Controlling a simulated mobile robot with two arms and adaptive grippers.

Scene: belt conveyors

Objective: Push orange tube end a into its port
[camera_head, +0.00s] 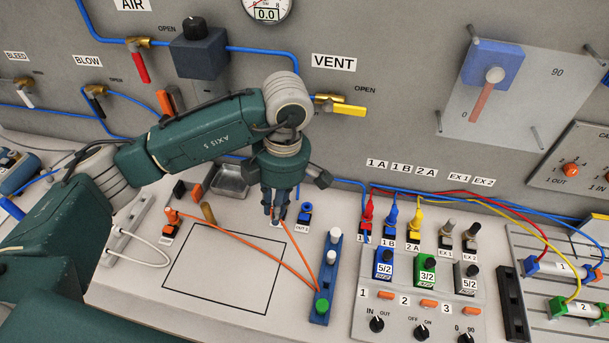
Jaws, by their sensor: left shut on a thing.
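My left gripper (275,216) comes down over the bench from the green arm and is shut on one end of the orange tube (262,241). The fingers hide most of that end. The tube runs from the gripper down toward the blue block, then back up left to an orange fitting (171,215) on another labelled plate. A blue fitting (306,210) labelled OUT stands just right of the gripper. My right gripper is not in view.
A black-outlined rectangle (210,300) on the bench is empty apart from the tube crossing it. A blue block with a green button (322,305) stands to its right, beside the valve panel (408,312). A grey tray (231,181) lies behind; the yellow VENT handle (349,110) is above.

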